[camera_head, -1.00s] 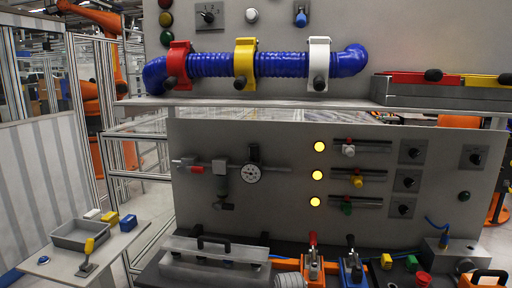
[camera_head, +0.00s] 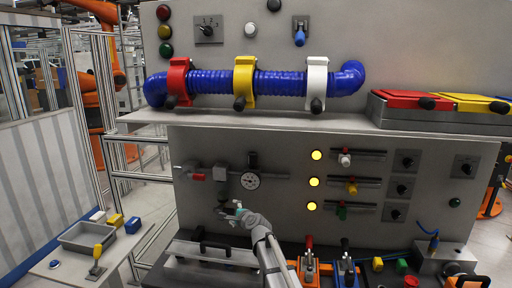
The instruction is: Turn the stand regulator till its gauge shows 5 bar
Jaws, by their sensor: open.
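The stand regulator with its black knob (camera_head: 252,159) sits on the pipe line of the grey panel. Its round white gauge (camera_head: 250,181) is just below the knob; the needle is too small to read. My gripper (camera_head: 222,211) is open, in front of the panel, below and left of the gauge. It is close to the dark fitting under the grey filter unit (camera_head: 220,171) and partly covers it; I cannot tell whether it touches. The gripper appears apart from the regulator knob.
A red-handled valve (camera_head: 195,177) is at the pipe's left end. Yellow lamps (camera_head: 316,155) and sliders are to the right. A shelf (camera_head: 290,122) with a blue hose (camera_head: 210,82) juts out above. Black handles and colored levers (camera_head: 309,262) stand along the bench below.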

